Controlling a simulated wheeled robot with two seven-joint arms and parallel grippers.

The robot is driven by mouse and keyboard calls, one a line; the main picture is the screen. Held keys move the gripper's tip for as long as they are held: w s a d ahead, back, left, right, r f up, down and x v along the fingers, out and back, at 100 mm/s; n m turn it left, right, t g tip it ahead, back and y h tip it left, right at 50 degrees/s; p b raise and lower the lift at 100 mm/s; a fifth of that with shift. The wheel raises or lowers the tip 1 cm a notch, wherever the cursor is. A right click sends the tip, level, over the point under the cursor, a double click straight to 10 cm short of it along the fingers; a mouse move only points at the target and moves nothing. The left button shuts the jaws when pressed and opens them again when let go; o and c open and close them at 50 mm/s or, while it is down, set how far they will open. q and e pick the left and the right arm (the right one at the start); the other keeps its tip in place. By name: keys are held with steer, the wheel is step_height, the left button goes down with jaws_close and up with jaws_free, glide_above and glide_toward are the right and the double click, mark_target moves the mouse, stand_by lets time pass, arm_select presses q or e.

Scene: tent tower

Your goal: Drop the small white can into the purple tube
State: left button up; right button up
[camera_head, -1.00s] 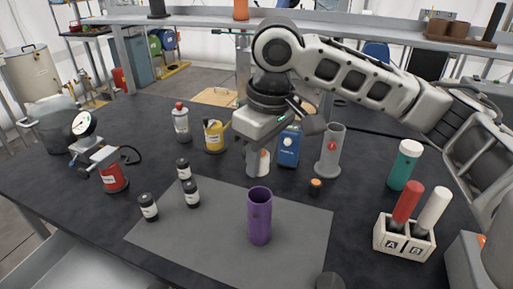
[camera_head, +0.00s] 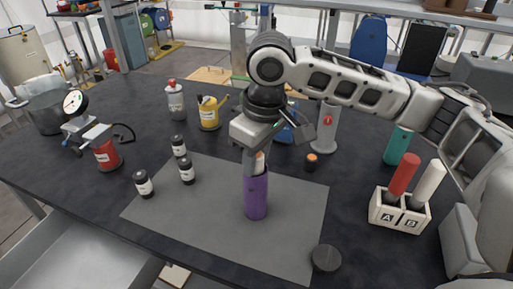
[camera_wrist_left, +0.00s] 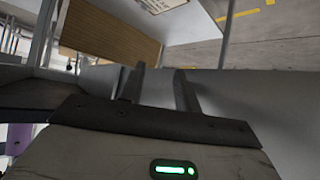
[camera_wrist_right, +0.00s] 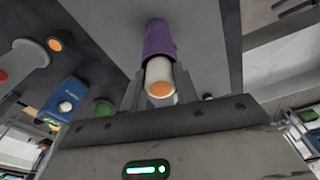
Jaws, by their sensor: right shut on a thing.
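The purple tube (camera_head: 256,197) stands upright on the grey mat in the head view. My right gripper (camera_head: 256,166) points down right at the tube's top. It is shut on the small white can (camera_head: 260,163), which shows an orange end. In the right wrist view the white can (camera_wrist_right: 160,80) sits between the fingers, in line with the mouth of the purple tube (camera_wrist_right: 158,40). How far the can is inside the tube cannot be told. My left gripper (camera_wrist_left: 158,82) shows in the left wrist view with its two fingers apart and nothing between them.
Several small black-capped bottles (camera_head: 187,171) stand left on the grey mat (camera_head: 215,240) or beside it. A box marked A and B (camera_head: 399,211) holds red and white tubes at right. A dark round lid (camera_head: 326,258) lies near the front edge. A blue device (camera_head: 285,133) stands behind my right gripper.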

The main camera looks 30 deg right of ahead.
steer(key=shift+s+f, duration=0.25)
steer(key=shift+f, duration=0.25)
steer(key=o, duration=1)
steer(key=shift+f, duration=0.1)
steer(key=shift+r, duration=0.25)
steer(key=r, duration=0.5)
steer(key=s+r, duration=0.1)
steer(key=r, duration=0.5)
steer(key=r+p, duration=0.1)
steer(key=r, duration=0.4)
steer(key=shift+s+d+r, duration=0.15)
steer(key=shift+s+d, duration=0.2)
